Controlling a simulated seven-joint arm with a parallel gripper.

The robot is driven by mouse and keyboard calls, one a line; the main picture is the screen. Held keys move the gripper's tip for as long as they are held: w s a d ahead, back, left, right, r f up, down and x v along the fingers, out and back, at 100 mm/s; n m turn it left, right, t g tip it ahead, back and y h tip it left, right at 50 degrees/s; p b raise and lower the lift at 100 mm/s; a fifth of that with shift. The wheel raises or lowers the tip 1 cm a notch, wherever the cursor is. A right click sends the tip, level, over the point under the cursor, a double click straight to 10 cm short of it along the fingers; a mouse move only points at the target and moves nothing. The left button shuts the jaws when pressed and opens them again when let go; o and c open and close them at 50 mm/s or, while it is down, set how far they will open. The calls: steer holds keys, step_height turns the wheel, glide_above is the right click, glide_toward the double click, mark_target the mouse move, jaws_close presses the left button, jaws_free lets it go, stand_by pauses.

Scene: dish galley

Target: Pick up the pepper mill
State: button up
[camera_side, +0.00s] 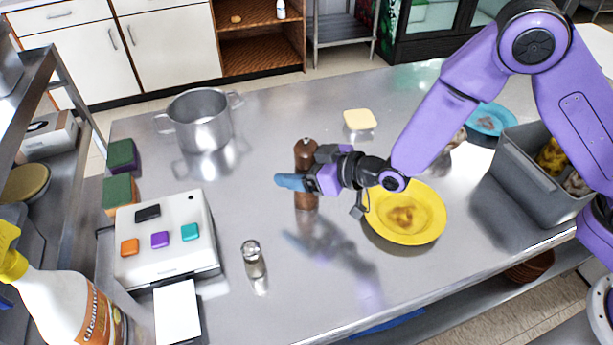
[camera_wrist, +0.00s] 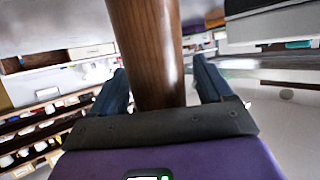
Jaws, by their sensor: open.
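The pepper mill (camera_side: 306,157) is a tall dark brown wooden cylinder standing upright near the middle of the steel table. My gripper (camera_side: 290,182) is at the mill, partly in front of it in the side view, and hides its middle. In the wrist view the brown shaft of the pepper mill (camera_wrist: 149,50) passes between the two blue fingers of my gripper (camera_wrist: 162,88). The fingers are open, with a visible gap on each side of the shaft. The mill's base shows below the gripper in the side view.
A yellow stained plate (camera_side: 425,225) lies under my forearm. A glass shaker (camera_side: 253,260) stands in front, left of the mill. A steel pot (camera_side: 202,122) stands behind left. A white box with coloured buttons (camera_side: 168,270), a grey bin (camera_side: 520,180) and a spray bottle (camera_side: 50,300) surround the area.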

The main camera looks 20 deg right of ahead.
mark_target(307, 140)
steer(key=c, duration=1.2)
steer(key=shift+o, duration=0.2)
steer(key=shift+r, duration=0.2)
steer(key=shift+r, duration=0.55)
steer(key=s+d+r, duration=0.1)
steer(key=r, duration=0.1)
steer(key=s+d+r, duration=0.1)
steer(key=r, duration=0.2)
steer(key=s+d+r, duration=0.1)
steer(key=r, duration=0.1)
steer(key=shift+s+r, duration=0.25)
steer(key=shift+s, duration=0.15)
steer(key=v, duration=1)
steer(key=shift+a+r, duration=0.2)
steer(key=shift+a, duration=0.05)
